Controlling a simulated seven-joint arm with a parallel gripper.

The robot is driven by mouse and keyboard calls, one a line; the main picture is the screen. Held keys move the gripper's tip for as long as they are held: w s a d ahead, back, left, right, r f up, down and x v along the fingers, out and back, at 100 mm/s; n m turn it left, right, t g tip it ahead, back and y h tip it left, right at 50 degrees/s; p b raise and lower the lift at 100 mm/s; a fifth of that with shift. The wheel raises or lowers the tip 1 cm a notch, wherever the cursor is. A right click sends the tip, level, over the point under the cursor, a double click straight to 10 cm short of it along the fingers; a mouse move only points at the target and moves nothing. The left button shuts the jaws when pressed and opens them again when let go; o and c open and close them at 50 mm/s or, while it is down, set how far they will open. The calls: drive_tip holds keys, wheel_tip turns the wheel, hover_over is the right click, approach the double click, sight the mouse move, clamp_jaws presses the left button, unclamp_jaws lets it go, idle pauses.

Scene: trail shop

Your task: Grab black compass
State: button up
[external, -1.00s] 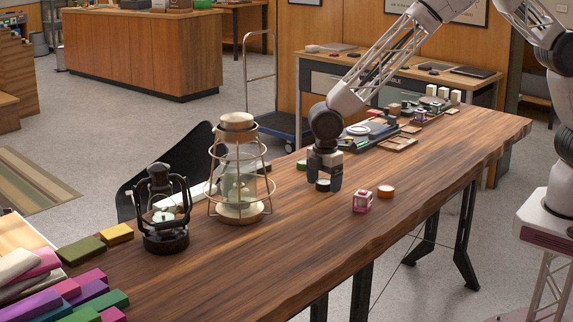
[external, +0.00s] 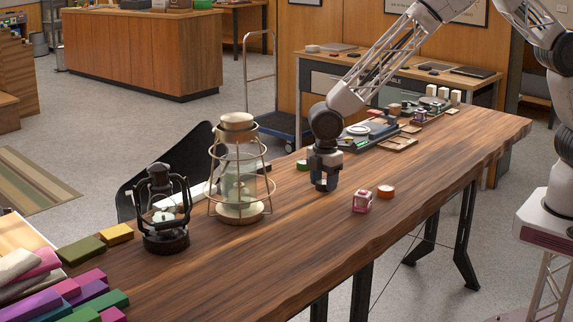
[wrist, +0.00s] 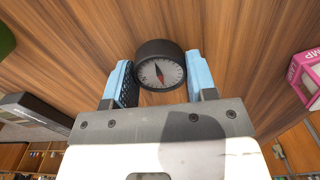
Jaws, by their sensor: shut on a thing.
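The black compass (wrist: 160,68) is a short round case with a white dial and a red-and-black needle, seen in the wrist view between my two blue-padded fingers. My gripper (wrist: 160,85) is shut on the compass, one finger at each side of its case. In the external view my gripper (external: 324,186) points down at the wooden table, right of the brass lantern. There the fingers mostly hide the compass, and I cannot tell whether it still touches the table.
A pink-and-white box (external: 362,201) and an orange round tin (external: 386,191) are close on the right. A green round item (external: 302,165) is behind my gripper. The brass lantern (external: 238,212) and black lantern (external: 165,240) stand left.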

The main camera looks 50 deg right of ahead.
sight(324, 182)
drive_tip(key=shift+r, duration=0.15)
drive_tip(key=shift+r, duration=0.55)
wheel_tip(324, 182, up, 2)
drive_tip(key=shift+r, duration=0.1)
drive_tip(key=s+d, duration=0.3)
drive_tip(key=s, duration=0.1)
drive_tip(key=s+d+r, duration=0.1)
drive_tip(key=s+d, duration=0.2)
drive_tip(key=d, duration=0.1)
drive_tip(key=s+d, duration=0.4)
drive_tip(key=shift+s+r, duration=0.2)
drive_tip(key=shift+s, duration=0.1)
